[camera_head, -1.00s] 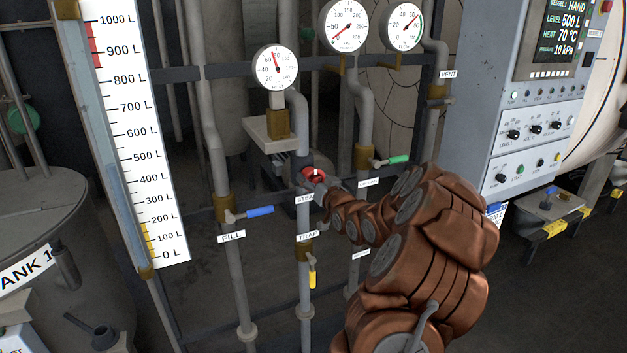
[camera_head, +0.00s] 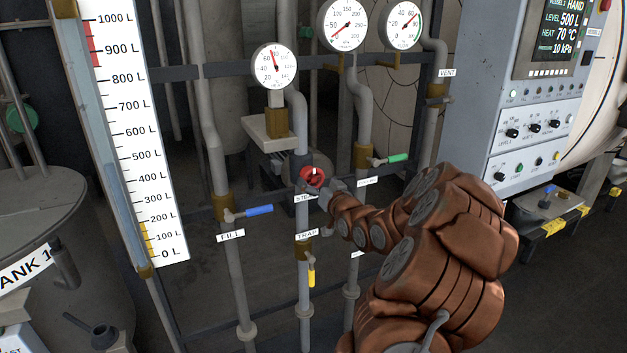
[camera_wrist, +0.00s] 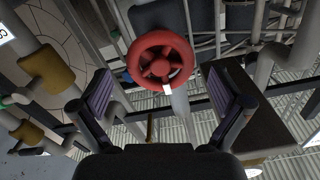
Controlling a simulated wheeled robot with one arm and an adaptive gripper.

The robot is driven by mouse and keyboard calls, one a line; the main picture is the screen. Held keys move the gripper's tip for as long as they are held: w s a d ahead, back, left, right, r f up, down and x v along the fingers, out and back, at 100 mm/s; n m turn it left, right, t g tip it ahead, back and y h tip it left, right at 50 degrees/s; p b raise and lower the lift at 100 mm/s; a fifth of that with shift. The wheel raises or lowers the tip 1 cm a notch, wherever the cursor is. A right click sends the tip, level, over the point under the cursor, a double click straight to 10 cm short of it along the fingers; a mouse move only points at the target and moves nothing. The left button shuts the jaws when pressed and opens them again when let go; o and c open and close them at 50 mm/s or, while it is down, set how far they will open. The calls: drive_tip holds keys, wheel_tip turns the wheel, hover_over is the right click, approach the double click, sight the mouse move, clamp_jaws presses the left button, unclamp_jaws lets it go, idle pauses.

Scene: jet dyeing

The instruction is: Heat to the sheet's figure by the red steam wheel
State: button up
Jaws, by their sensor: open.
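The red steam wheel (camera_head: 312,177) sits on the steam pipe above the "STEAM" label, which my arm partly covers. In the wrist view the red wheel (camera_wrist: 160,61) is whole, with a white mark on its lower rim. My gripper (camera_wrist: 166,104) is open, its two ridged pads on either side below the wheel, apart from it. In the head view my gripper (camera_head: 330,190) is just right of and below the wheel. The heat gauge (camera_head: 274,66) above has its red needle near the top, slightly left. The panel screen (camera_head: 567,30) reads LEVEL 500 L, HEAT 70 °C, PRESSURE 10 kPa.
A blue-handled fill valve (camera_head: 250,212) is left of the wheel, a yellow trap handle (camera_head: 312,274) below, and a green-handled valve (camera_head: 392,159) to the right. A level scale (camera_head: 135,130) stands left. Pipes crowd around the wheel.

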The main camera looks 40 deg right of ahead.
drive_tip(key=v, duration=0.8)
drive_tip(key=shift+s+a, duration=0.15)
drive_tip(key=shift+s, duration=0.2)
idle(0.3)
drive_tip(key=a+f+n+g+y+p, duration=0.1)
drive_tip(key=a+f+n+g+y, duration=0.15)
drive_tip(key=a+g, duration=0.45)
drive_tip(key=a+f+n+g+y+p, duration=0.15)
drive_tip(key=a+f, duration=0.25)
drive_tip(key=a, duration=0.7)
drive_tip(key=s+a+r+n+g+y, duration=0.1)
drive_tip(key=s+a+g, duration=0.4)
drive_tip(key=s+a, duration=0.6)
drive_tip(key=s+a+r+n+g+p, duration=0.1)
drive_tip(key=s+a+g, duration=0.4)
drive_tip(key=s+a, duration=0.6)
drive_tip(key=s+r, duration=0.1)
drive_tip(key=s, duration=0.4)
drive_tip(key=shift+s+a+r+n+y, duration=0.2)
drive_tip(key=shift+s+r+n+y, duration=0.1)
drive_tip(key=shift+s+r+y, duration=0.1)
